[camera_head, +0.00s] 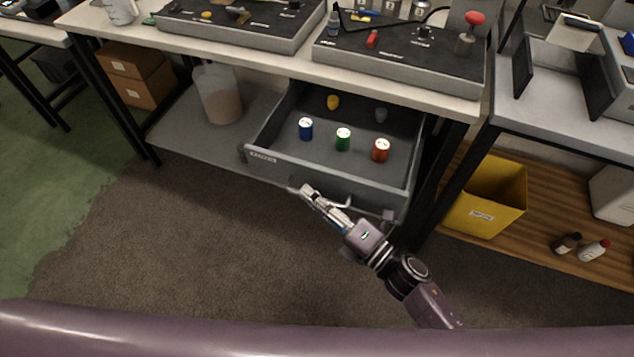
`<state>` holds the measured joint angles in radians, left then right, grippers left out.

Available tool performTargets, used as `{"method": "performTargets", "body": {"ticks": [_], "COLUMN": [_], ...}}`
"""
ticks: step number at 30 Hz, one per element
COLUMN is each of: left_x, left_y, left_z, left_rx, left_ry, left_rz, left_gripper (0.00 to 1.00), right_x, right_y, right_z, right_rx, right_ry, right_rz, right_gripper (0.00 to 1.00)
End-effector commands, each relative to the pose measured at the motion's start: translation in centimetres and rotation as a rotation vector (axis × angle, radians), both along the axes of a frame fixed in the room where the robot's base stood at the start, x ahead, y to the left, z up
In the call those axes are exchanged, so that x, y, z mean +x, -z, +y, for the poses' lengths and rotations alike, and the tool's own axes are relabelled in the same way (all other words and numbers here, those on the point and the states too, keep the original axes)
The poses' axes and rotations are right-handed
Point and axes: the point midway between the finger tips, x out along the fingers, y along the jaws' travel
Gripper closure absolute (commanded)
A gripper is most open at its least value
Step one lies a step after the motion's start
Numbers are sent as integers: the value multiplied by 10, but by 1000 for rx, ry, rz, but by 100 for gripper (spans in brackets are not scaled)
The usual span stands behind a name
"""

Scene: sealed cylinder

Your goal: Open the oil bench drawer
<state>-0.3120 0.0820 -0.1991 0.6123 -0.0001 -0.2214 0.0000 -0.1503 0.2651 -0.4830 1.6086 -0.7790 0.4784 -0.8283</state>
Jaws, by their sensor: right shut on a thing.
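The oil bench drawer (338,178) is a grey drawer under the bench, pulled out so that its inside shows. In it stand a blue can (306,129), a green can (343,139) and a red-orange can (381,150), with a yellow item (333,102) and a grey item (380,115) towards the back. My right gripper (304,190) is at the drawer's front, near the middle of its front edge, shut on what appears to be the drawer's handle. My left gripper is not in view.
A bucket (217,93) stands on the lower shelf at left. A yellow bin (487,197) and two bottles stand on the wooden shelf at right. The brown carpet (190,235) in front is clear.

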Motion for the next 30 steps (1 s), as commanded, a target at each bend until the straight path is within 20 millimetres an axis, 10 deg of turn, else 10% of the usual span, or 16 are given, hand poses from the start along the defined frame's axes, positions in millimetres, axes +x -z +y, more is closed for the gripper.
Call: {"method": "performTargets", "body": {"ticks": [12,28,30], "left_x": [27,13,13], "left_y": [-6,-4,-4], "left_z": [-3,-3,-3], "left_rx": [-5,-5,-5], "left_ry": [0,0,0], "left_rz": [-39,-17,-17], "left_gripper": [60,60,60], "right_x": [-57,-65,-64], "right_y": [1,1,1], "right_z": [18,20,20], "right_rx": [0,-1,-1], "right_ry": [2,2,2], "right_rz": [3,1,1], "right_gripper": [100,100,86]}}
